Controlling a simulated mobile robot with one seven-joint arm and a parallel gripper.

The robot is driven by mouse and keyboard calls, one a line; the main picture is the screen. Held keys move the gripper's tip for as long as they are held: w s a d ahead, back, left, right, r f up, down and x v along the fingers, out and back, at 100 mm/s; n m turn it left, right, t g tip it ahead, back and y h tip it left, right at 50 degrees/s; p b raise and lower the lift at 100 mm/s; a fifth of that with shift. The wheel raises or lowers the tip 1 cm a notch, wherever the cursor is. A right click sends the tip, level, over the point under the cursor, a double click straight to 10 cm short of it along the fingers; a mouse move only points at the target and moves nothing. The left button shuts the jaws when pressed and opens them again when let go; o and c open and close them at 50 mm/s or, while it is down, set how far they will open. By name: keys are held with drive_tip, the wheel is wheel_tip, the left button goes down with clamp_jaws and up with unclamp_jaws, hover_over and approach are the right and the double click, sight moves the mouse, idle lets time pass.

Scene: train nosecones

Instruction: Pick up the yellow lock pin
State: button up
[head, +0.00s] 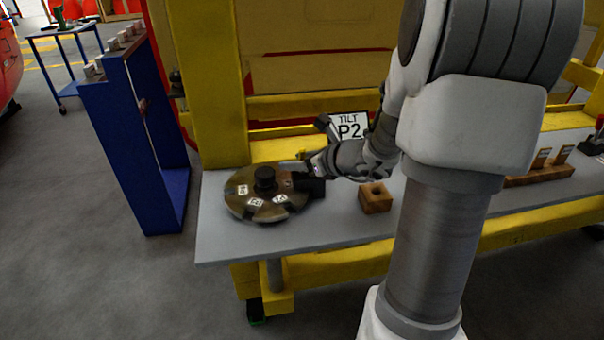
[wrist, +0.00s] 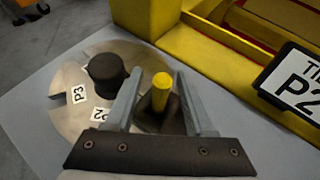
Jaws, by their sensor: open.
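The yellow lock pin (wrist: 161,87) shows in the wrist view as a short upright yellow cylinder. It stands in a dark base at the right side of the round disc. My gripper (wrist: 163,95) is open, with one grey finger on each side of the pin; I cannot tell whether either finger touches it. In the head view my gripper (head: 306,183) is at the right edge of the disc, and the pin is hidden there.
The brass-coloured disc (head: 239,205) with a black knob (head: 265,180) and white labels lies on the grey bench (head: 325,226). A wooden block (head: 375,198) stands to its right. A "TILT P2" sign (head: 350,126) and yellow frame (head: 210,90) stand behind.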

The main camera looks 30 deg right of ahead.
drive_tip(key=shift+w+a+f, duration=0.15)
drive_tip(key=shift+w+f, duration=0.1)
drive_tip(key=shift+w, duration=0.2)
clamp_jaws()
drive_tip(key=shift+r, duration=0.15)
